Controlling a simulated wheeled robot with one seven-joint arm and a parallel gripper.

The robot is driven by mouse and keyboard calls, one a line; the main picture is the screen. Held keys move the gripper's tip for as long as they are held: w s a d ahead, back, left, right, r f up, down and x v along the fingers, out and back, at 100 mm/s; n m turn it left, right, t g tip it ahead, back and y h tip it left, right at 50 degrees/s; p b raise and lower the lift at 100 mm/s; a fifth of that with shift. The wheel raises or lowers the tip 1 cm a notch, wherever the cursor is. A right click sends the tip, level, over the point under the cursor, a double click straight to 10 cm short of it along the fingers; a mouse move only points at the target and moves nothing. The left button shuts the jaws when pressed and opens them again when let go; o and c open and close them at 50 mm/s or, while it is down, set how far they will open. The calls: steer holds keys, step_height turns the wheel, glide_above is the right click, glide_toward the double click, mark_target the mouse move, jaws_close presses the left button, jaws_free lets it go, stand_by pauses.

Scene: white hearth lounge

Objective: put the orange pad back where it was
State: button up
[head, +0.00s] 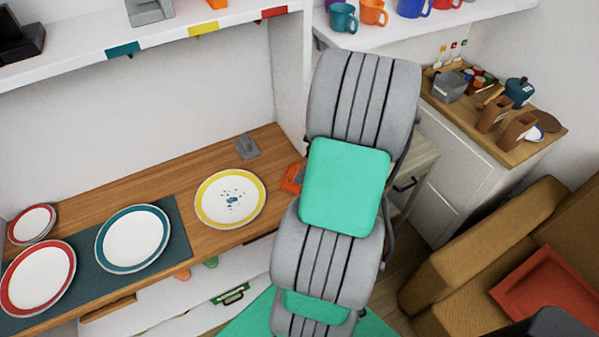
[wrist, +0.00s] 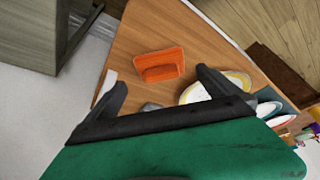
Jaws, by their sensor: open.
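The orange pad (wrist: 160,65) lies on the wooden counter (wrist: 135,35) in the wrist view, beyond and between my fingertips, near the counter's end. In the head view only a part of the orange pad (head: 291,177) shows at the left edge of my arm, right of the yellow-rimmed plate. My gripper (wrist: 161,79) is open and empty, with its two dark fingers pointing toward the pad. In the head view my arm hides the gripper.
A small grey object (head: 246,147) and the yellow-rimmed plate (head: 230,198) are on the counter. Teal-rimmed (head: 132,238) and red-rimmed plates (head: 38,277) are at left. A shelf (head: 150,42) with coloured marks hangs above. A brown armchair (head: 450,260) stands at right.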

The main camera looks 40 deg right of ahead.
steer(key=a+v, duration=0.1)
steer(key=v, duration=0.4)
steer(key=w+a+r+m+g+h, duration=0.1)
steer(key=w+a+r, duration=0.15)
steer(key=a, duration=0.35)
steer(key=w+a+r+m, duration=0.1)
steer(key=w+a+r, duration=0.15)
steer(key=a, duration=0.45)
steer(key=s+a+r+m, duration=0.1)
steer(key=s+a, duration=0.1)
steer(key=a, duration=0.6)
steer(key=s+a+r+m+h, duration=0.1)
steer(key=s+a+m, duration=0.1)
steer(key=a, duration=0.6)
steer(key=shift+s+a+m+t, duration=0.3)
steer(key=shift+s+a, duration=0.1)
steer(key=shift+s, duration=0.25)
